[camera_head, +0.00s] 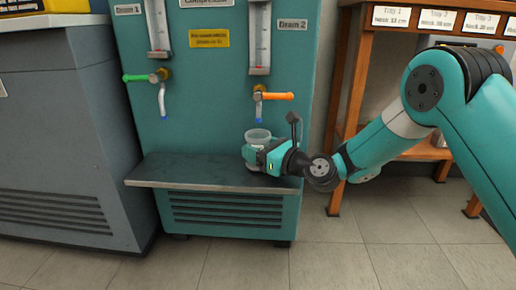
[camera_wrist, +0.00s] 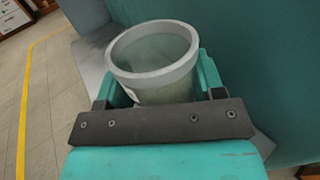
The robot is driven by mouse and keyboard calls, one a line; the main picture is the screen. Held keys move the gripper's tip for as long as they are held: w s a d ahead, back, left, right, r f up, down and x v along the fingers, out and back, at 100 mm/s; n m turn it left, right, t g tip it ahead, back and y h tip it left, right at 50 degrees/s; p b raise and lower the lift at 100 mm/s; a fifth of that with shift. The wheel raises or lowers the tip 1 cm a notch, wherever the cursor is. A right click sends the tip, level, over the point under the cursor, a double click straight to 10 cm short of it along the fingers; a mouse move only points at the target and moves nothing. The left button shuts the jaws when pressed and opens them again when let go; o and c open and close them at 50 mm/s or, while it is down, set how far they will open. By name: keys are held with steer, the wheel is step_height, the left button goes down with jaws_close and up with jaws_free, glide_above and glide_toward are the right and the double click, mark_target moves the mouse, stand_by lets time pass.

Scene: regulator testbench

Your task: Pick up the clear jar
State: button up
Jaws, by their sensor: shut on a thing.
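The clear jar (camera_head: 257,137) is a see-through cup with a pale rim, upright at the right part of the grey shelf of the teal test bench. It also shows in the wrist view (camera_wrist: 150,62), its round open mouth toward the camera. My gripper (camera_head: 256,157) reaches in from the right and is shut around the jar's body. In the wrist view, its teal fingers lie on both sides of the jar. The jar's lower part is partly hidden by my gripper, and I cannot tell whether its base touches the shelf.
The shelf (camera_head: 180,172) is bare to the left of the jar. Above it hang a drain with an orange handle (camera_head: 276,96) and one with a green handle (camera_head: 138,78). A grey cabinet (camera_head: 60,130) stands left, a wooden rack (camera_head: 345,95) right.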

steer(key=v, duration=0.3)
steer(key=p+v, duration=0.1)
steer(key=v, duration=0.2)
steer(key=p+v, duration=0.1)
steer(key=v, duration=0.2)
steer(key=shift+w+r, duration=0.1)
steer(key=shift+r, duration=0.2)
steer(key=b+v, duration=0.9)
